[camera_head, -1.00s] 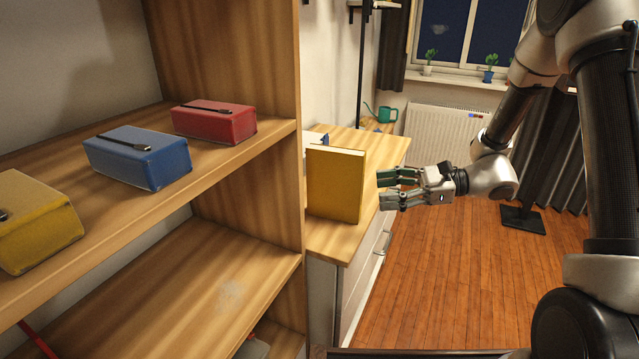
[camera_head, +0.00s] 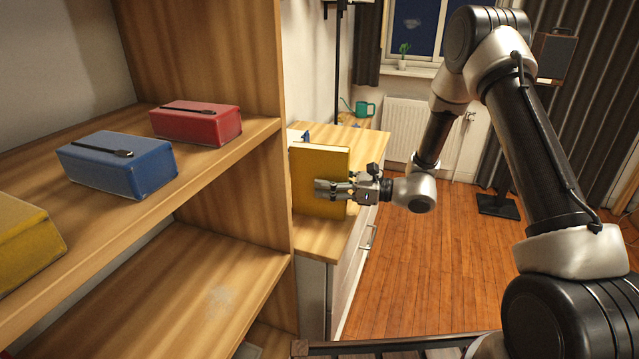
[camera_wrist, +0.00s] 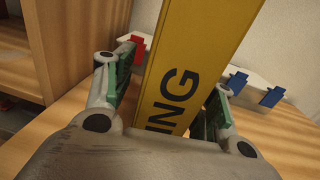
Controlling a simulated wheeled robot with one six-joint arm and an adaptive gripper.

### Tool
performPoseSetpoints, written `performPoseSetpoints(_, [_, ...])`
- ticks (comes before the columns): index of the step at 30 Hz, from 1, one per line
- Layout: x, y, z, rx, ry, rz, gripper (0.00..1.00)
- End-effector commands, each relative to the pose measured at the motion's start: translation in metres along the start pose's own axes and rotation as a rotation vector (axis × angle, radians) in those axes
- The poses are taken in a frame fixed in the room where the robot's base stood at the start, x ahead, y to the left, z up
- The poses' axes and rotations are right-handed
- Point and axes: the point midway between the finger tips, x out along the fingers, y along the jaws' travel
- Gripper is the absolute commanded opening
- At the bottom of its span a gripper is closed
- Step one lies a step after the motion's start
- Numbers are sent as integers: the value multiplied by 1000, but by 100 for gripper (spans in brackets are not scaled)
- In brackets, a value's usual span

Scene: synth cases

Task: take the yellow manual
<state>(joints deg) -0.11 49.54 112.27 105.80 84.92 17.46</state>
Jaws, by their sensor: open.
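The yellow manual (camera_head: 321,165) stands upright on the wooden counter top, beside the shelf unit. In the wrist view its spine (camera_wrist: 193,60) faces me, with black letters ending in "ING". My gripper (camera_head: 330,189) is open at the manual's near right edge. In the wrist view my gripper's fingers (camera_wrist: 172,100) are on either side of the spine, with the manual between them. The left finger is close to the manual, and I cannot tell whether it touches. The right finger is partly hidden by the manual and the gripper body.
The wooden shelf (camera_head: 232,140) stands close at left, holding a blue box (camera_head: 115,165), a red box (camera_head: 197,125) and a yellow box (camera_head: 25,245). Behind the manual are white things with red (camera_wrist: 138,48) and blue (camera_wrist: 237,80) parts.

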Motion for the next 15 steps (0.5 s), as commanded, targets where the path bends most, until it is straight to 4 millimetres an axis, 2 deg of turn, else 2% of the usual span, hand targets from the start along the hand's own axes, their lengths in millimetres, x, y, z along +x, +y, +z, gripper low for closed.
performPoseSetpoints(5, [0, 0, 0, 0, 0, 0, 55])
performPoseSetpoints(6, [0, 0, 0, 0, 0, 0, 52])
performPoseSetpoints(15, [0, 0, 0, 0, 1, 0, 0])
